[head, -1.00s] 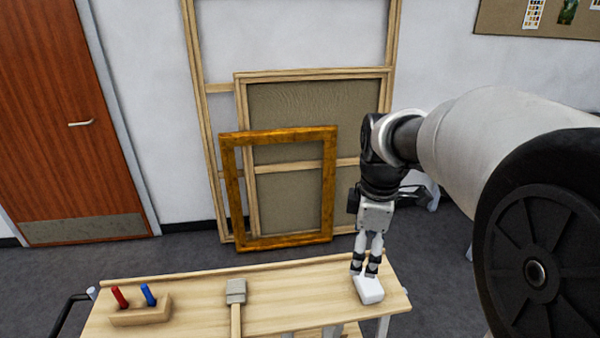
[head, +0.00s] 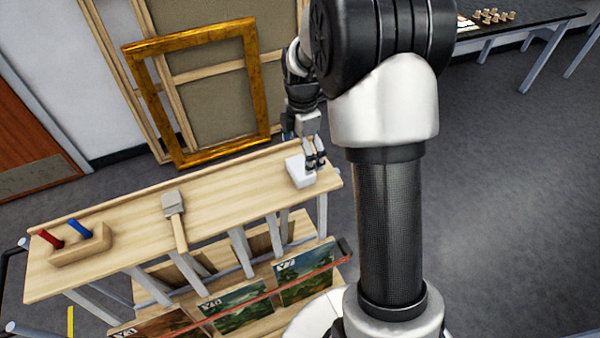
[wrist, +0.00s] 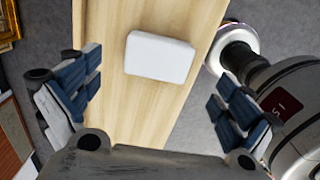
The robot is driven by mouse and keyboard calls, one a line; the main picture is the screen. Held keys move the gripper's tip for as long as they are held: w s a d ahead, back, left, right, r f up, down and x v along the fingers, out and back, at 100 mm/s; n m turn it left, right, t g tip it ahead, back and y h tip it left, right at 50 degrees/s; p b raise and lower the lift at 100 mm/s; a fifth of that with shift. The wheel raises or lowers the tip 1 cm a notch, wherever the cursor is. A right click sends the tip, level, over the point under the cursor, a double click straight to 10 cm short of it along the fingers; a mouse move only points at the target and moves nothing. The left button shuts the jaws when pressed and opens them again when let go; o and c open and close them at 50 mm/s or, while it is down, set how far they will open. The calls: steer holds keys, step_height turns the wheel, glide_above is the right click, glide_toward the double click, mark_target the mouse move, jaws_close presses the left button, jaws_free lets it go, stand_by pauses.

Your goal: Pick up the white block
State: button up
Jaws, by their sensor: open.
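The white block (head: 297,171) lies flat on the right end of the wooden bench top (head: 240,184). In the wrist view the white block (wrist: 160,57) shows whole, with bare wood on both sides. My gripper (head: 315,164) is at the block's right side in the head view, its fingers pointing down and partly in front of it. In the wrist view my gripper (wrist: 163,92) is open, with its blue-padded fingers wide apart and nothing between them. The block lies ahead of the fingers there. I cannot tell whether a finger touches it.
A brush (head: 174,212) and a wooden holder (head: 82,245) with a red and a blue tool lie farther left on the bench. Pictures (head: 236,306) stand on the rack below. A gilt frame (head: 201,92) leans behind. The bench between brush and block is clear.

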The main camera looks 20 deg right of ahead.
mark_target(300, 166)
steer(key=f, duration=0.3)
steer(key=f+b, duration=0.1)
steer(key=f, duration=0.2)
steer(key=shift+w+a+f+b, duration=0.15)
steer(key=shift+a+f+b, duration=0.05)
steer(key=shift+b, duration=0.1)
steer(key=shift+r, duration=0.1)
steer(key=c, duration=1)
